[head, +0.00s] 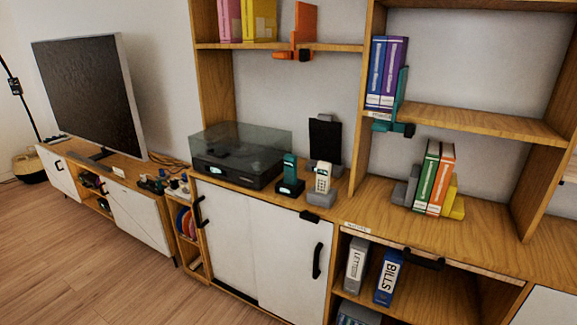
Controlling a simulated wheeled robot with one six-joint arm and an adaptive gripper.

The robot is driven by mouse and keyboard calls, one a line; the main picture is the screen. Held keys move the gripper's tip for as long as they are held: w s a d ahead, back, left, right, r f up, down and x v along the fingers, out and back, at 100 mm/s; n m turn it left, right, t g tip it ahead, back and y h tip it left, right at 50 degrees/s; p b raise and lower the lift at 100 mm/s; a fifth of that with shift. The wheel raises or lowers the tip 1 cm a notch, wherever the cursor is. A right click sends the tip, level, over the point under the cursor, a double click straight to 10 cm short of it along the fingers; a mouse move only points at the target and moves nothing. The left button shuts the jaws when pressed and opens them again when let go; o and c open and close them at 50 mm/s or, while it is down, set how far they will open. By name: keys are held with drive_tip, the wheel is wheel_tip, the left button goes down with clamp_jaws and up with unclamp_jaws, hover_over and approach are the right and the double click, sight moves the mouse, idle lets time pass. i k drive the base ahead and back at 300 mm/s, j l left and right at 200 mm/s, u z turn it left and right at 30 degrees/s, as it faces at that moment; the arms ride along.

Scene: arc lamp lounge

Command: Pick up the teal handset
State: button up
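The teal handset (290,167) stands upright in a dark charging base on the wooden cabinet top. It is just right of the record player and left of a cream handset (322,178), which stands in a grey base. My gripper is not in the head view.
A record player (240,158) with a clear lid stands close on the left. A black panel on a stand (325,139) is behind the handsets. Shelves with binders and books (435,178) rise to the right. A television (90,95) stands far left. The wooden floor (90,270) in front is clear.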

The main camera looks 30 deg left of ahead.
sight(290, 160)
drive_tip(key=u, duration=1.25)
drive_tip(key=i+u, duration=0.25)
drive_tip(key=i, duration=1.15)
